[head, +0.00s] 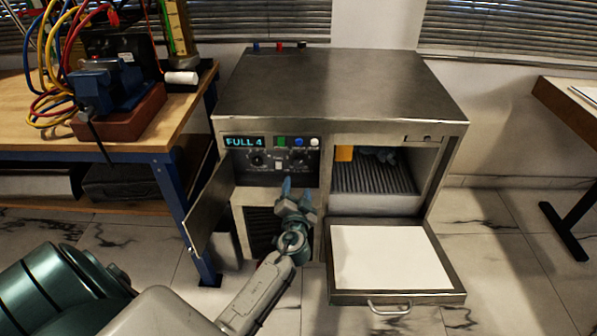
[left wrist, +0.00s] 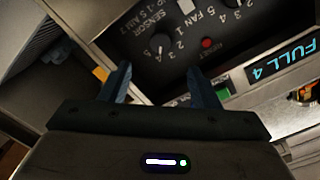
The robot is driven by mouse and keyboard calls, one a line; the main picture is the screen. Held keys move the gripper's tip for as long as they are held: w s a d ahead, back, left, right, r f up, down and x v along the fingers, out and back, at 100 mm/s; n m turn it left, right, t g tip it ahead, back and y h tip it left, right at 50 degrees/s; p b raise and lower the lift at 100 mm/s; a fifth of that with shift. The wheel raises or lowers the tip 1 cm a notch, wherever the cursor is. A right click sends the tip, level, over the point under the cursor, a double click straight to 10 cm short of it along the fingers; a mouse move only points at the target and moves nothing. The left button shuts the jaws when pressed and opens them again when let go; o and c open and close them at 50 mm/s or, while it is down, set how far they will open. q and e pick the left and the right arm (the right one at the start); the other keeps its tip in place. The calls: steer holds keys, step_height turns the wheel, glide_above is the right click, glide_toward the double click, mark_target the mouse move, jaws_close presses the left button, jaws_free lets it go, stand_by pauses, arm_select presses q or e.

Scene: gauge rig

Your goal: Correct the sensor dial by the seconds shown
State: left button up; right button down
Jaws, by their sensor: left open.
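The sensor dial (left wrist: 160,42) is a dark round knob on the black panel (left wrist: 130,20), with "SENSOR" and numbers printed around it. Its exact setting is too small to read. The panel also shows in the head view (head: 277,173), on the front of a steel cabinet. The lit display (head: 244,141) reads "FULL 4", also in the left wrist view (left wrist: 281,60). My left gripper (head: 287,187) is open and empty in front of the panel's lower edge. Its fingers (left wrist: 158,82) point at the panel, with the dial between and beyond them. My right gripper is out of view.
A red reset button (left wrist: 207,43) sits near the dial. Green (head: 282,142), blue and white buttons line the panel top. A cabinet door (head: 208,210) hangs open at left. A drawer (head: 395,299) with a white top sticks out at right. A workbench (head: 190,120) stands at left.

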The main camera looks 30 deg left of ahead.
mark_target(298, 164)
arm_select(q)
steer(key=x, duration=1)
steer(key=shift+w+a+p, duration=0.15)
steer(key=shift+w+p, duration=0.15)
steer(key=shift+p, duration=0.05)
steer(key=c, duration=1)
